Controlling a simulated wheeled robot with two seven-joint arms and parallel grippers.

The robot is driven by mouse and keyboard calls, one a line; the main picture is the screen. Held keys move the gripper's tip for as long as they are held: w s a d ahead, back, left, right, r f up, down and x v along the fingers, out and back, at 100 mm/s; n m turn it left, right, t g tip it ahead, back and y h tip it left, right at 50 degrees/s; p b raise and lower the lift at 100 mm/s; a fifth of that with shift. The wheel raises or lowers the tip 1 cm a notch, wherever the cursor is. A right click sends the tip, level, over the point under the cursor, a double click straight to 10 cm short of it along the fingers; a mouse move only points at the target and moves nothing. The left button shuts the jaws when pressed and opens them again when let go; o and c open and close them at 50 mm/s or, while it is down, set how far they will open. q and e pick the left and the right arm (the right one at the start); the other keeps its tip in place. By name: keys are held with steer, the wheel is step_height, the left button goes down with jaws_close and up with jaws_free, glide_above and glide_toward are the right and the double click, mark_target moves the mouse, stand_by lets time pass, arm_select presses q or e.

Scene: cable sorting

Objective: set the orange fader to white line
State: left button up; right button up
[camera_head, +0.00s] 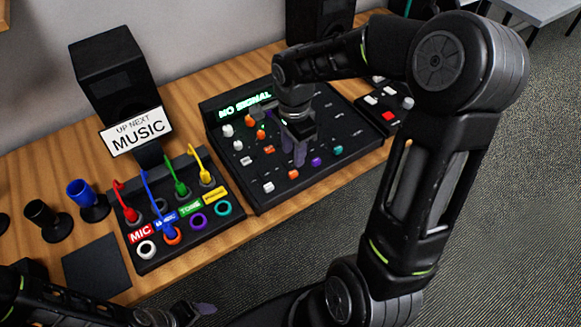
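The black mixer console (238,187) lies on the wooden table with a lit "NO SIGNAL" display (244,105). I cannot tell which is the orange fader, and I cannot make out the white line. My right gripper (295,155) points down over the middle of the console, its fingers close together, and hides part of the panel. My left gripper (198,312) is at the bottom edge, away from the console.
A patch box (190,240) with red, blue, green and yellow cables stands left of the console. A small panel (388,115) with a red button lies to the right.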

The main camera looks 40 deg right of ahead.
mark_target(293, 172)
steer(key=shift+f, duration=0.1)
step_height(293, 172, down, 8)
steer(key=shift+r+p, duration=0.2)
steer(key=shift+p, duration=0.15)
stand_by(0.3)
jaws_close()
stand_by(1.3)
